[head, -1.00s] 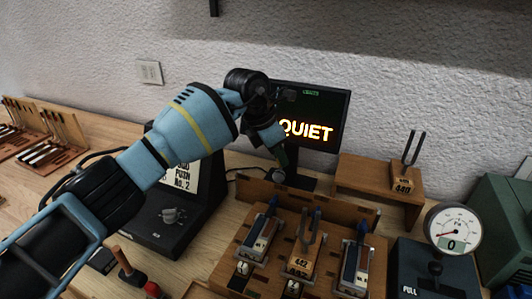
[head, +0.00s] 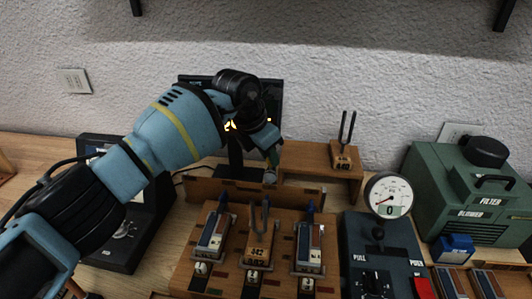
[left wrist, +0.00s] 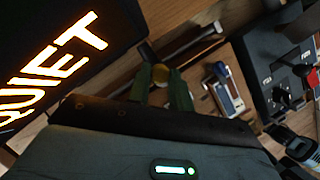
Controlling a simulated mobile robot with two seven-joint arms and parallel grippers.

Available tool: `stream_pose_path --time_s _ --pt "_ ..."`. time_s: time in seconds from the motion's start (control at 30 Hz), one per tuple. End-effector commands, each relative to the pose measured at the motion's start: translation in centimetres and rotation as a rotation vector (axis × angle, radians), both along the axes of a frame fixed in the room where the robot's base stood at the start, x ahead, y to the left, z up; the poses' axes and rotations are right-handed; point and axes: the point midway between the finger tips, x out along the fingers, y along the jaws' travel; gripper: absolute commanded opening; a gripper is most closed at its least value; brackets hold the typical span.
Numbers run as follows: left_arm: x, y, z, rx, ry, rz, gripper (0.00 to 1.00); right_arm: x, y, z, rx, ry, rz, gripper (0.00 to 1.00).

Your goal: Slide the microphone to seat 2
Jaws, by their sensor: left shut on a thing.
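My left gripper (head: 271,160) is over the back of the wooden action stand. It is shut on the microphone, whose small grey round head (head: 270,176) shows just below the fingers. The microphone is by the wooden rail (head: 215,188), behind and slightly right of the 442 tuning fork (head: 259,238). The fingers hide most of it. I cannot read any seat numbers. My right gripper is not in view.
A lit QUIET display (left wrist: 55,65) stands behind my arm. Two key models (head: 213,240) (head: 309,245) flank the tuning fork. A wooden shelf (head: 310,158) with the 440 fork (head: 343,155) is at back right, with a gauge (head: 388,195) and green blower (head: 470,190) beyond.

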Motion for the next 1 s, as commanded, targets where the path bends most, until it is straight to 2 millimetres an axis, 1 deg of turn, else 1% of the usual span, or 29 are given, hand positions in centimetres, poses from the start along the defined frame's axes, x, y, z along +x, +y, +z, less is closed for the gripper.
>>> stream_pose_path --time_s 0.03,0.07,0.2,0.23,0.47,0.57,0.67,0.8,1.0 --pt "0.0 0.0 0.0 0.0 0.0 0.0 0.0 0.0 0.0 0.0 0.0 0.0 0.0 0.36" --pt "0.0 0.0 0.0 0.0 0.0 0.0 0.22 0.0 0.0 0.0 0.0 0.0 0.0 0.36" --pt "0.0 0.0 0.0 0.0 0.0 0.001 0.41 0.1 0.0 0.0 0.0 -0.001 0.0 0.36" --pt "0.0 0.0 0.0 0.0 0.0 0.001 0.43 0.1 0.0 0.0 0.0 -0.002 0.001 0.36" --pt "0.0 0.0 0.0 0.0 0.0 0.0 0.43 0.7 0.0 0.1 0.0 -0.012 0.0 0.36" --pt "0.0 0.2 0.3 0.0 -0.001 0.0 0.43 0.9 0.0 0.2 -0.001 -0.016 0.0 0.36" --pt "-0.2 0.5 1.3 -0.001 -0.003 0.001 0.43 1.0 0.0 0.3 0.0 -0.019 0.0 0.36" --pt "-0.7 1.3 3.5 -0.001 -0.004 0.0 0.43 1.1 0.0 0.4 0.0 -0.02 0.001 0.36" --pt "-1.3 2.1 6.0 -0.001 -0.003 0.001 0.43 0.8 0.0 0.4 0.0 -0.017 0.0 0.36"
